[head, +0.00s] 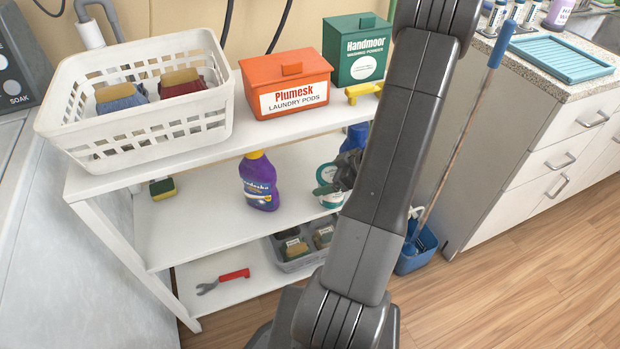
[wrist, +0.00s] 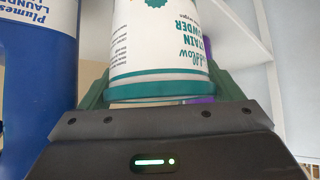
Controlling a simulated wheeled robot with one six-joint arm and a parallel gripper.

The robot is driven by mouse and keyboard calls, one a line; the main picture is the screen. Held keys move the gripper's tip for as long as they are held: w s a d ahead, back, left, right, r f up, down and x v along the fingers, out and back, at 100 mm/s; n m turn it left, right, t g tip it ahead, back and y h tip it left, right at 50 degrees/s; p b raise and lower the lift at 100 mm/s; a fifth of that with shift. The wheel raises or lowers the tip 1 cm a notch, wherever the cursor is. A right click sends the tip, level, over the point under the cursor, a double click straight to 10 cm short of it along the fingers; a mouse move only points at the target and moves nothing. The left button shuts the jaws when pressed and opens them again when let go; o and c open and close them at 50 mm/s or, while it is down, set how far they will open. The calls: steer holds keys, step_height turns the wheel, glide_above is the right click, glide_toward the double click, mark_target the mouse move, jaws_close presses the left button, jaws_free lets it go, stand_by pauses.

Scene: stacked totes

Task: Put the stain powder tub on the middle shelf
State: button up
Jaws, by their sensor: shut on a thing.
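The stain powder tub is white with teal bands and print (wrist: 155,50). It fills the middle of the wrist view, and part of it shows in the head view (head: 327,190) at the right of the middle shelf (head: 200,215). My gripper (wrist: 160,92) is shut on the tub, with one finger on each side. In the head view my gripper (head: 347,170) is partly hidden behind my arm. I cannot tell whether the tub touches the shelf or hangs just above it.
A purple bottle (head: 260,182) stands left of the tub, and a sponge (head: 163,188) lies further left. A blue container (wrist: 38,70) is close beside the tub. The top shelf holds a white basket (head: 140,135), an orange box (head: 285,85) and a green box (head: 355,50).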

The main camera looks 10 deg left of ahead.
steer(key=shift+w+a+b, duration=0.15)
steer(key=shift+a, duration=0.55)
steer(key=shift+w+a+b, duration=0.1)
steer(key=shift+a+b, duration=0.05)
steer(key=shift+a, duration=0.55)
steer(key=a, duration=0.1)
steer(key=b, duration=0.1)
steer(key=a+f, duration=0.1)
steer(key=shift+w+a, duration=0.25)
steer(key=shift+a, duration=0.05)
steer(key=shift+d+f, duration=0.1)
steer(key=shift+f, duration=0.1)
steer(key=shift+f, duration=0.1)
steer(key=shift+f+b, duration=0.1)
steer(key=shift+b, duration=0.2)
steer(key=o, duration=1.1)
steer(key=shift+o, duration=0.2)
